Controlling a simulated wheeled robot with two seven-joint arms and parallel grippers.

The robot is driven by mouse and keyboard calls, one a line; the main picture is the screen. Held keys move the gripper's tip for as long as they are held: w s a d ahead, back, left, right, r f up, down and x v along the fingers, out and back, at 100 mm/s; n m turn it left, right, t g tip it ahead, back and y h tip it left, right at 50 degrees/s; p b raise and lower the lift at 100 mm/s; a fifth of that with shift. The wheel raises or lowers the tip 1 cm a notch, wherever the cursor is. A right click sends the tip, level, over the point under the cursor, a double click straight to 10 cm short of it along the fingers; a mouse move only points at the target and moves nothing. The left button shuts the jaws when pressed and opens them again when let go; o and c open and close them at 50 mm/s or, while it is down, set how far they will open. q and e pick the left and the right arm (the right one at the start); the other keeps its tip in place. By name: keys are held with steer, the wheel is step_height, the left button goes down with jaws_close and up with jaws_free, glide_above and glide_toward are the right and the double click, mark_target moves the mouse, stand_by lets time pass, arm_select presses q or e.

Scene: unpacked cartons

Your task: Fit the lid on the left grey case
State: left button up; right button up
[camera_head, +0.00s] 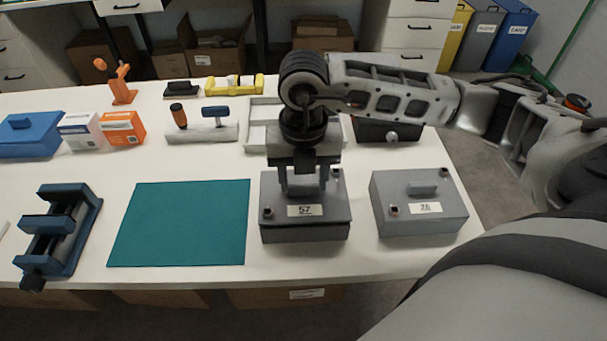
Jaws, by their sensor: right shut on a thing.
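The left grey case (305,234) stands near the front edge of the white table, right of the green mat. Its grey lid (333,203), with a label reading 57, lies over the case's top opening. A dark line runs between the lid's front edge and the case body, and I cannot tell whether the lid is fully seated. My right gripper (304,186) points straight down over the lid and is shut on its handle, which the fingers mostly hide. My left gripper is not in view.
The green mat (180,223) is bare. A blue vise (62,232) stands at the left. A light tray (262,112) and a dark box (388,131) stand behind my gripper.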

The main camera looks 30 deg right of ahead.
arm_select(q)
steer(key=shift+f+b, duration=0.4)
steer(key=shift+b, duration=0.15)
arm_select(e)
steer(key=shift+f, duration=0.7)
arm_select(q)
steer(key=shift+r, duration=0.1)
arm_select(e)
steer(key=o, duration=1.1)
steer(key=shift+r, duration=0.1)
step_height(320, 180, up, 2)
steer(key=shift+w+r, duration=0.1)
steer(key=shift+r, duration=0.05)
arm_select(q)
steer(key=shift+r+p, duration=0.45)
steer(key=shift+p, duration=0.15)
arm_select(e)
step_height(320, 180, up, 14)
steer(key=shift+f, duration=0.15)
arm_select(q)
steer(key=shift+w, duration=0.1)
